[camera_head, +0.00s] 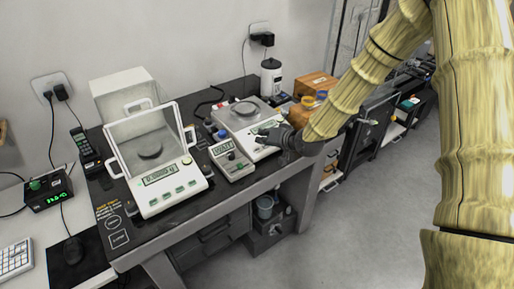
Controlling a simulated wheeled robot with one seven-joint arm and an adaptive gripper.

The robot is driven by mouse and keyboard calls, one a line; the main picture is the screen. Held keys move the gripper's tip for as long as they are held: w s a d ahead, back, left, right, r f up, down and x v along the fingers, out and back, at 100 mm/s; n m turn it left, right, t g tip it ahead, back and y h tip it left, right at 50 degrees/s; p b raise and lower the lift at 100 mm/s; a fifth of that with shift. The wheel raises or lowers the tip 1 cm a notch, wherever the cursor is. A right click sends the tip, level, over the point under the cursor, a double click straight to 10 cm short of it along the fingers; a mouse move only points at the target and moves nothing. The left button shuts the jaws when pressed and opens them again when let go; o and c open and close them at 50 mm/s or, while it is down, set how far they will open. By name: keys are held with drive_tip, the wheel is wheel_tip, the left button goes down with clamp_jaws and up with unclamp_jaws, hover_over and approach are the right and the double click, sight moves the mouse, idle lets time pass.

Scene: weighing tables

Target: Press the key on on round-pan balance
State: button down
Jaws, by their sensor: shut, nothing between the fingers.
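The balance with an open round pan (229,119) stands at the right part of the dark table. Its round pan lies on top and its display is at the front. My gripper (263,137) is shut and empty. It is over the front edge of this balance, beside the display, and hides part of the front panel. The key on cannot be made out. I cannot tell whether the fingertips touch the panel. A second balance (172,196) with a glass draft shield stands at left; its display is lit and several green keys show.
A small device with a display (234,169) stands between the two balances, close to my gripper. A white bottle (271,78) and orange-brown boxes (316,86) are behind. The dark table (133,233) has little free room. A phone (79,141) stands at left.

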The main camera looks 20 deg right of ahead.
drive_tip(key=shift+s+d+r+p, duration=0.1)
drive_tip(key=shift+s+r+p, duration=0.15)
drive_tip(key=shift+r, duration=0.3)
drive_tip(key=shift+s+r+p, duration=0.1)
drive_tip(key=shift+r+p, duration=0.2)
drive_tip(key=shift+r, duration=0.25)
